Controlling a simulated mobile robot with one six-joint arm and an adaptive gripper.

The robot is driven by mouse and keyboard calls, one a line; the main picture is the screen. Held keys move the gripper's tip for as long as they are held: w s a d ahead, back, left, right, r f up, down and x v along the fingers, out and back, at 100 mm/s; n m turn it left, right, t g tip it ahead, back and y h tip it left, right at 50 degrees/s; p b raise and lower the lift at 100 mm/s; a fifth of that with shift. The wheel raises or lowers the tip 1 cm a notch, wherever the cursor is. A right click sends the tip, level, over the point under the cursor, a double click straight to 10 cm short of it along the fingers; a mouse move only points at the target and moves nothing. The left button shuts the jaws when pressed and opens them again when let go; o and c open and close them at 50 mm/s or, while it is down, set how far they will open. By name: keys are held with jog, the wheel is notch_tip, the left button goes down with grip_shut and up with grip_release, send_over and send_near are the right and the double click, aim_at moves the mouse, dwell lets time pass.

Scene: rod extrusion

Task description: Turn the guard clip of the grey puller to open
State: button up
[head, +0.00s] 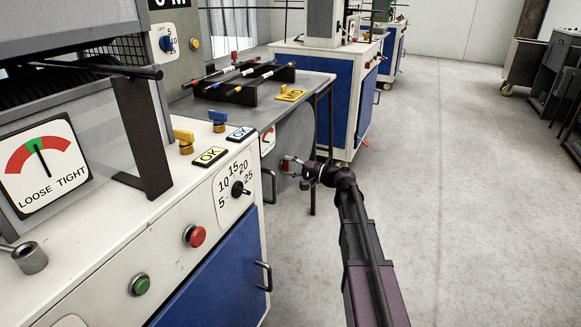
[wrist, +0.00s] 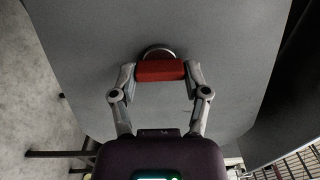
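The grey puller (head: 292,136) stands past the white and blue machine, with a flat grey top and a grey side face. In the wrist view its grey face (wrist: 90,50) fills most of the picture. A red bar-shaped clip (wrist: 161,71) sits on that face in front of a round metal boss (wrist: 158,52), lying across the picture. My gripper (wrist: 161,76) has one finger at each end of the red clip, and both fingertips appear to touch it. In the head view my gripper (head: 293,168) is at the grey side face, and the clip is small there.
A black rack (head: 240,86) with several rods and a yellow tag (head: 291,94) rest on the puller's top. The near white and blue machine (head: 215,285) has knobs, buttons and a handle (head: 264,277). Open concrete floor (head: 460,190) lies to the right.

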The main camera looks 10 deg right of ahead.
jog(key=o, duration=0.3)
jog(key=shift+a, duration=0.15)
jog(key=shift+o, duration=0.5)
jog(key=shift+s+d, duration=0.1)
jog(key=shift+d, duration=0.2)
jog(key=v, duration=1.1)
jog(key=shift+s+d, duration=0.2)
jog(key=shift+a, duration=0.1)
